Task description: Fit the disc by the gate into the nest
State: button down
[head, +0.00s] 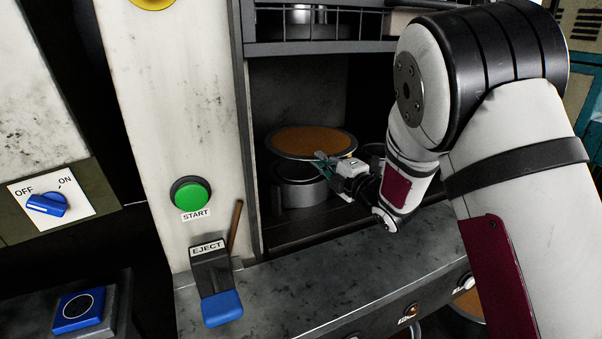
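A round disc (305,139) with an orange-brown top and a pale metal rim is in the lower bay of the dark shelf. It is roughly level, above a grey metal cylinder (300,190). My gripper (322,159) is at the disc's near right edge. Its small teal fingers appear closed on the rim, partly covering it. I cannot tell whether the disc touches the cylinder. The cylinder may be the nest, but its top is hidden under the disc. No clearly marked gate shows.
A second cylinder (374,157) is partly hidden behind my arm. The grey counter (300,285) is in front, with a green START button (190,193) and blue EJECT lever (221,307) at left.

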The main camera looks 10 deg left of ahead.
aim_at(299, 185)
jog(key=shift+n+g+y, duration=0.4)
jog(key=shift+n+y, duration=0.1)
jog(key=shift+a+f+b, duration=0.15)
jog(key=shift+a+f, duration=0.3)
jog(key=shift+f, duration=1.05)
jog(key=shift+a+f+b, duration=0.15)
jog(key=shift+a+f, duration=0.25)
jog(key=shift+f, duration=1.05)
jog(key=shift+a+f+b, duration=0.15)
jog(key=shift+a+f, duration=0.3)
jog(key=shift+f, duration=1.05)
jog(key=shift+f, duration=0.2)
jog(key=c, duration=1.8)
grip_release()
